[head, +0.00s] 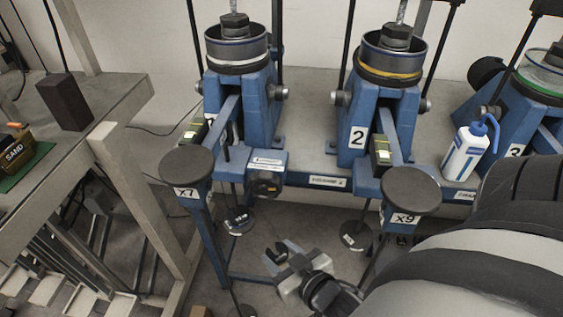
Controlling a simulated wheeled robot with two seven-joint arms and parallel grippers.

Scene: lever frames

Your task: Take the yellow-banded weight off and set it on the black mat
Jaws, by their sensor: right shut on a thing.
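My right gripper (284,254) is low in front of the frames, between the two hanging rods. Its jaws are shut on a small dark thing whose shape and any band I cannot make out. A dark disc weight (355,237) with a pale label hangs under the frame marked 2, right of the gripper and apart from it. Another dark disc weight (238,221) hangs under the left frame, up and left of the gripper. I cannot make out a yellow band on either disc. I see no black mat. My left gripper is out of view.
Blue lever frames (255,105) stand along a grey bench, with round plates marked x7 (187,165) and x9 (411,191) in front. A wash bottle (465,152) stands at right. The left table (112,98) holds a dark block (64,101) and a SAND box (17,152).

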